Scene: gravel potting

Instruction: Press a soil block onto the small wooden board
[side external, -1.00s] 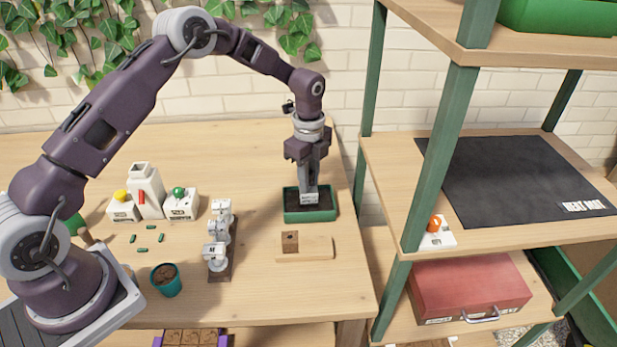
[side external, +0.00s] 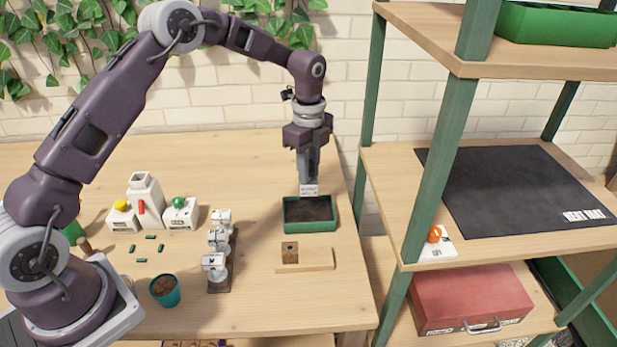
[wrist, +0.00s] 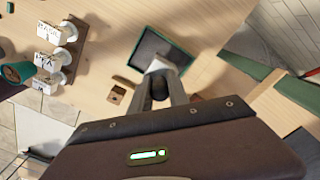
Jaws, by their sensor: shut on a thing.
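My gripper (side external: 308,178) is shut on a small pale tool with a printed label, a soil block press (side external: 309,190). It holds the press upright just above the green soil tray (side external: 291,226), whose dark soil shows below. The press also shows between my fingers in the wrist view (wrist: 160,66); its underside is hidden. The small wooden board (side external: 318,260) lies in front of the tray. A brown soil block (side external: 290,252) with a hole on top stands on its left end. The soil block also shows in the wrist view (wrist: 117,94).
A rack of labelled white pieces (side external: 220,250) stands left of the board. A teal pot (side external: 164,291), green capsules and white containers (side external: 145,195) are farther left. A green-posted shelf (side external: 440,160) rises on the right. The board's right part is bare.

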